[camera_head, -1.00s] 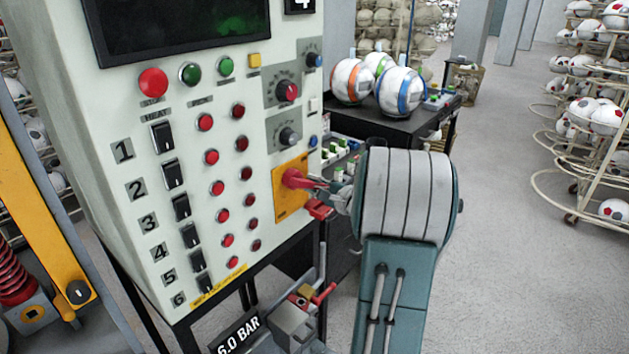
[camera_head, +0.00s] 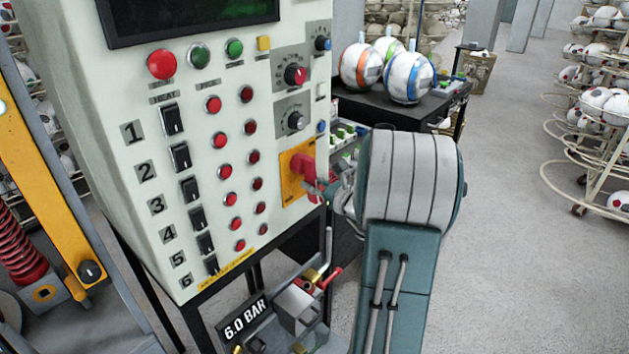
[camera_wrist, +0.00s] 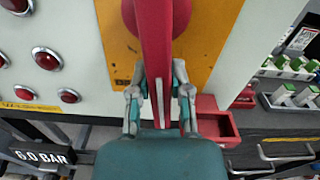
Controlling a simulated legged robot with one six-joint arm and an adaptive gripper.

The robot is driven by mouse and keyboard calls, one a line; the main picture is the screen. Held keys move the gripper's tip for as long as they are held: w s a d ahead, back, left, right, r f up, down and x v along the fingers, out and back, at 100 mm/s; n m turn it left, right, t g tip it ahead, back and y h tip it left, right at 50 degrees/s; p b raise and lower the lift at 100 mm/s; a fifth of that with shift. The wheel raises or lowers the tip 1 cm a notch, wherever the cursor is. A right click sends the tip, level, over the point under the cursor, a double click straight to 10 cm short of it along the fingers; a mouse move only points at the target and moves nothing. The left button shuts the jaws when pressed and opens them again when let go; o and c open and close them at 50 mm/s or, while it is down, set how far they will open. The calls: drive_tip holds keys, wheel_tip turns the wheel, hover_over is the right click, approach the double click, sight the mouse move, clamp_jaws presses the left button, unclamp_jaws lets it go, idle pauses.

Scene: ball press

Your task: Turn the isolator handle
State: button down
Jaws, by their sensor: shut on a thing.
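The red isolator handle (camera_head: 305,167) sits on a yellow plate (camera_head: 292,190) at the lower right of the white control panel. In the wrist view the handle (camera_wrist: 156,50) runs down the middle of the picture, in front of its yellow plate (camera_wrist: 200,45). My gripper (camera_wrist: 160,95) has one finger on each side of the handle's lower end and is shut on it. In the head view my gripper (camera_head: 328,190) is partly hidden by my own arm, and the handle points down and to the right.
The control panel (camera_head: 215,130) carries red lamps, black switches and knobs. Below it are a pressure fitting and a "6.0 BAR" sign (camera_head: 245,317). A black table (camera_head: 420,107) with several balls stands behind. Ball racks (camera_head: 600,110) are at the right, with clear floor between.

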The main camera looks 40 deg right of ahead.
drive_tip(key=shift+a+m, duration=0.4)
drive_tip(key=shift+m, duration=0.5)
drive_tip(key=c, duration=0.6)
unclamp_jaws()
drive_tip(key=shift+o, duration=0.2)
drive_tip(key=s+d, duration=0.1)
drive_tip(key=s, duration=1.1)
